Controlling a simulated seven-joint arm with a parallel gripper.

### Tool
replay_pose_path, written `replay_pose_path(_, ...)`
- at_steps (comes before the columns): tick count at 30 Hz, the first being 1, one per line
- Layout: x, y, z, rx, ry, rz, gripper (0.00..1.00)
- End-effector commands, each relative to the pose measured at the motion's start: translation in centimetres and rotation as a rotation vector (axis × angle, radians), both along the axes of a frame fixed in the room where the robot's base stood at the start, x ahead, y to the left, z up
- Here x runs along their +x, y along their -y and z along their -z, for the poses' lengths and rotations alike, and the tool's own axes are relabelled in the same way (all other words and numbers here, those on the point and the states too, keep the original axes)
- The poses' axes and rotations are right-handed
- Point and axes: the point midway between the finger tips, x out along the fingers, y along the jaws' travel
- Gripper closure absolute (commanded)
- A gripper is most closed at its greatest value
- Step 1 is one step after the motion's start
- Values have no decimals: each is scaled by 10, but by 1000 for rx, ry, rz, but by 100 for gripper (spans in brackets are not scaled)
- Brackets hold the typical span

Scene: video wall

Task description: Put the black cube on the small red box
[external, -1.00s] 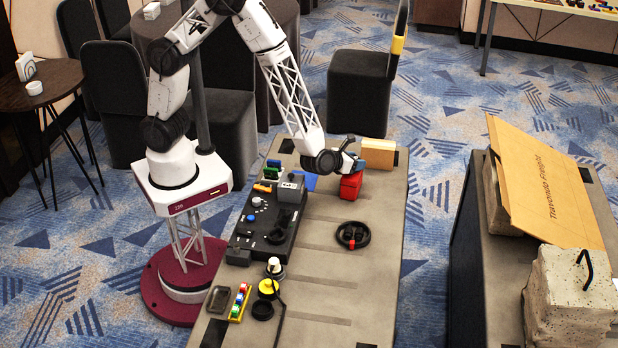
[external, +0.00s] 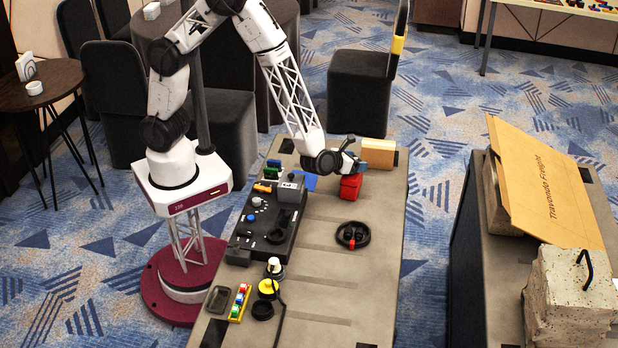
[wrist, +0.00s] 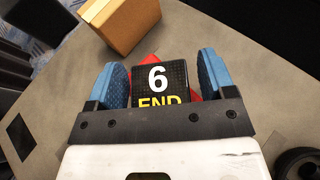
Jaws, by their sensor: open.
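My gripper (wrist: 166,90) is open, its blue fingers on either side of a black cube (wrist: 158,77) marked "6" and "END" in the wrist view. The fingers look apart from the cube. A small red box (wrist: 149,60) shows at the cube's far edge and sides; the cube appears to lie over it. In the external view my gripper (external: 355,164) is just above the red box (external: 350,187) at the far part of the table. The cube is hidden there by my gripper.
A cardboard box (external: 378,153) stands close behind the red box. A black round tray (external: 352,235) lies nearer on the table. A black console (external: 265,235) with knobs stands to the left. The table's right side is clear.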

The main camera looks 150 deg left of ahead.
Motion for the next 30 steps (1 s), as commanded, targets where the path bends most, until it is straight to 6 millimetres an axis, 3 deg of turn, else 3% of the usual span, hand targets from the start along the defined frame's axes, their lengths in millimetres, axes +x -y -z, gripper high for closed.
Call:
replay_pose_path(11,0,25,-12,0,1,2,24)
replay_pose_path(30,1,101,-44,0,1,2,24)
